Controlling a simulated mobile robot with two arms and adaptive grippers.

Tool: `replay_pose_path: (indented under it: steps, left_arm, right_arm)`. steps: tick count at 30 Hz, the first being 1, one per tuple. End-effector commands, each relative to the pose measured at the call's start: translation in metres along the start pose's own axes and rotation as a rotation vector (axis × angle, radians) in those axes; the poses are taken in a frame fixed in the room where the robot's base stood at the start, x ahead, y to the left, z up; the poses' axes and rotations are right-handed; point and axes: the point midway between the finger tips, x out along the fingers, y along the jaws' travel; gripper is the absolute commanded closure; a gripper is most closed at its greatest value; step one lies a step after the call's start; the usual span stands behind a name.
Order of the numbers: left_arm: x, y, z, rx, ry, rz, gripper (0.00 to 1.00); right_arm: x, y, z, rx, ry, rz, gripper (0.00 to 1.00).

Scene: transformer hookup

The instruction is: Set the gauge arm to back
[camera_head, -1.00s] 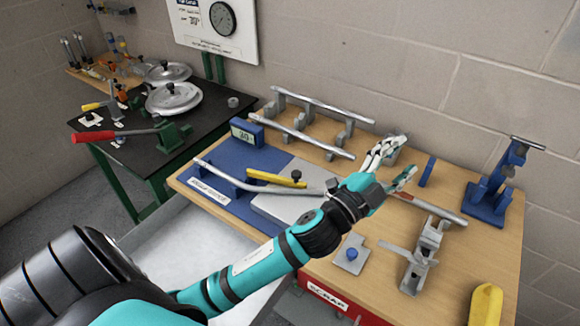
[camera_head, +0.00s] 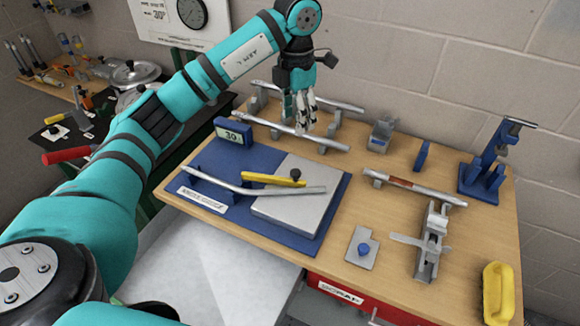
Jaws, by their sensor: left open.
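A bent grey tube (camera_head: 255,189) lies across the base and plate, in front of the yellow bar. A small display (camera_head: 234,133) reading 30 stands at the back left of the base. My left gripper (camera_head: 300,125) points down, open and empty, at the straight tubes behind the plate. I cannot tell whether it touches one. My right gripper is not in view.
Two straight tubes (camera_head: 275,129) rest on grey supports at the back. A dark side table stands left.

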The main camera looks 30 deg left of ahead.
Motion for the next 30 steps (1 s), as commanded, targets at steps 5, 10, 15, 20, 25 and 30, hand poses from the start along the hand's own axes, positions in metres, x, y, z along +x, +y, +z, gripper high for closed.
replay_pose_path:
  steps: [5, 10, 15, 20, 25, 30]
  left_arm:
    - [0.024, 0.000, -0.002, -0.002, 0.011, 0.001, 0.49]
    - [0.057, 0.000, -0.003, -0.002, 0.012, 0.000, 0.49]
    - [0.094, 0.000, -0.003, -0.001, 0.011, -0.001, 0.49]
    - [0.127, 0.000, -0.002, -0.001, 0.009, -0.001, 0.49]
    - [0.154, 0.000, -0.002, 0.000, 0.008, -0.001, 0.49]
    - [0.169, 0.000, -0.002, -0.001, 0.006, 0.001, 0.49]
  right_arm:
    - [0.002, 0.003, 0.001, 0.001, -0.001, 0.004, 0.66]
    - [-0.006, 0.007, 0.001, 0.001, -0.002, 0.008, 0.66]
    - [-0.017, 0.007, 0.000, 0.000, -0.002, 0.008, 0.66]
    - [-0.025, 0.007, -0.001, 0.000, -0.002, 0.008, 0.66]
    - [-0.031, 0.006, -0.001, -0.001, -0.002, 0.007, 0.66]
    - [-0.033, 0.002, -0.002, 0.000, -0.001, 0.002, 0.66]
